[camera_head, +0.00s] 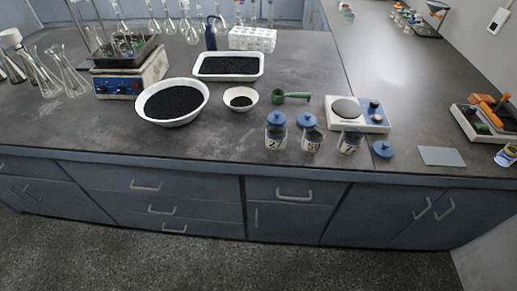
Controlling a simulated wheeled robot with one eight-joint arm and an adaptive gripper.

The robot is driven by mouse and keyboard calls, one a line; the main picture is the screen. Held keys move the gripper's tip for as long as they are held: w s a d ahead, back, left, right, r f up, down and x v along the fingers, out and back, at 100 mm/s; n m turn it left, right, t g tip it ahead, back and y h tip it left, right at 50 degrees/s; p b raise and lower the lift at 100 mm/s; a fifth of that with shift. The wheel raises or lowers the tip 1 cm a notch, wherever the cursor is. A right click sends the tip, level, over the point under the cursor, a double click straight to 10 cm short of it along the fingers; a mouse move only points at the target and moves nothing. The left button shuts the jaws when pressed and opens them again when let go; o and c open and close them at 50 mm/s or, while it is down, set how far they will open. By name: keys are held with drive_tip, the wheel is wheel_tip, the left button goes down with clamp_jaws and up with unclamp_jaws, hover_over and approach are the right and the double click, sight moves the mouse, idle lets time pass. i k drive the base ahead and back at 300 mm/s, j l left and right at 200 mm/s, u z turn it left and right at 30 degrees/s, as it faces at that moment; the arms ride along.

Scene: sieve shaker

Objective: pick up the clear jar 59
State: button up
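Three clear jars with pale number labels stand in a row near the front edge of the bench. The middle jar (312,137) has a blue lid, and its small label looks like 59, though it is hard to read for sure. The left jar (276,135) also has a blue lid, and its label looks like 27. The right jar (349,143) has no lid, and its label looks like 77. Dark material shows inside the jars. My gripper is not in view.
A blue lid (383,149) and a grey plate (441,156) lie to the right. A scale (374,128) stands close behind the right jar. A green scoop (292,96) and a small white bowl (253,93) of black grains lie behind. A larger bowl (141,104) is left.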

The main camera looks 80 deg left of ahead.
sight(315, 132)
drive_tip(key=u, duration=2.6)
drive_tip(key=k+l+z, duration=0.1)
drive_tip(key=k+l, duration=0.25)
drive_tip(key=l, duration=0.1)
